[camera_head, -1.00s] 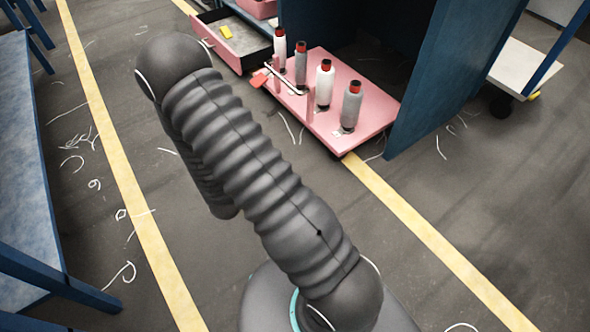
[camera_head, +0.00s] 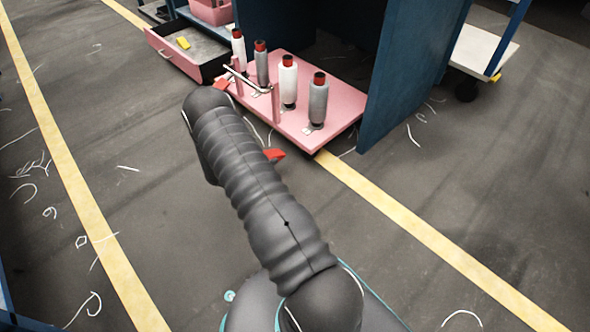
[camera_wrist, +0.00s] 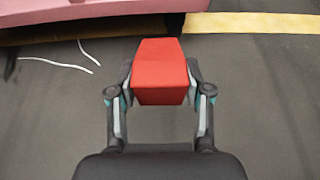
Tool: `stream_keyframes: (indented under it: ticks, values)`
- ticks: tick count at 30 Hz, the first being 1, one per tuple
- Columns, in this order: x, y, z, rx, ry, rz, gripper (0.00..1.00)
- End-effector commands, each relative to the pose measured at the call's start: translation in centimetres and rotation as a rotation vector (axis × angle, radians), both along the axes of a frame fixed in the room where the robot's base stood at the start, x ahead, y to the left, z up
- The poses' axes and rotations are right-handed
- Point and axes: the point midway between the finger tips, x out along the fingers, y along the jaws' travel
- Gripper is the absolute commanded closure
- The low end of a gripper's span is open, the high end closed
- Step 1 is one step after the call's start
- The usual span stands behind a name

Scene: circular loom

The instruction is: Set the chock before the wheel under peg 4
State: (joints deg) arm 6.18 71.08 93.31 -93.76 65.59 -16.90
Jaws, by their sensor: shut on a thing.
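A red chock (camera_wrist: 160,72) is held between the fingers of my gripper (camera_wrist: 161,80), which is shut on it. In the head view the chock (camera_head: 275,154) shows beside my arm, apart from the near edge of the pink trolley (camera_head: 262,110); my arm hides the gripper there. The trolley edge also shows at the upper left of the wrist view (camera_wrist: 80,12), beyond the chock. Several grey and white bobbins stand on the trolley. The peg numbers are too small to read. Only a dark bit shows under the trolley's near corner, so I cannot make out the wheel.
Another red piece (camera_head: 221,84) sits at the trolley's left end by a rail handle (camera_head: 248,80). An open drawer (camera_head: 160,40) holds a yellow block. A blue panel (camera_head: 400,80) stands right of the trolley. Floor in front is clear, with yellow lines (camera_head: 400,215) and white thread scraps.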

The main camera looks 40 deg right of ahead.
Motion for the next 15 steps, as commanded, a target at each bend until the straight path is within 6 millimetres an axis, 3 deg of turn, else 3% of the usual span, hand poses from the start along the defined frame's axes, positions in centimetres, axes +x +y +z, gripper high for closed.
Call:
stream_keyframes:
  ticks: [15]
  values:
    - [-2.2, -9.2, -5.7, 0.000, 0.000, 0.000, 0.92]
